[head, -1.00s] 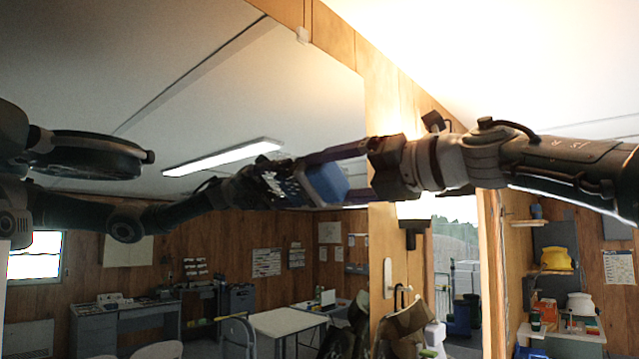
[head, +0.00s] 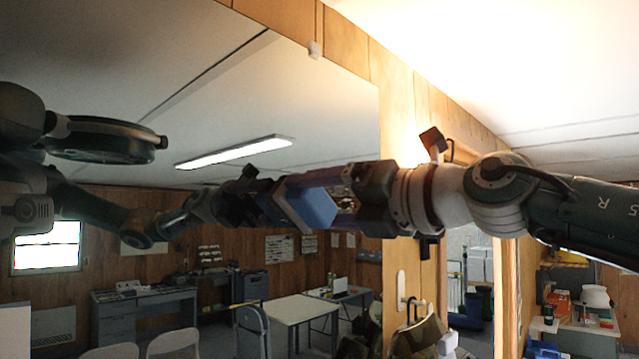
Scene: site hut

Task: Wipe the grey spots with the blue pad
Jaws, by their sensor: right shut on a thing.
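My right arm comes in from the right, and its right gripper (head: 328,180) is shut on the blue pad (head: 311,205). The pad lies at the face of a large mirror (head: 330,110); I cannot tell whether it touches. A grey speckled patch (head: 345,197) shows on the mirror just right of the pad, partly behind the gripper; it looks like one of the grey spots. Any spot behind the pad is hidden. The arm and gripper on the left are my mirror reflection. My left gripper is not in view.
The mirror's right edge meets a wooden wall (head: 400,275). A doorway (head: 470,245) opens farther right. Reflected desks, a white table (head: 296,308) and chairs show in the mirror. A shelf with containers (head: 580,315) stands at the lower right.

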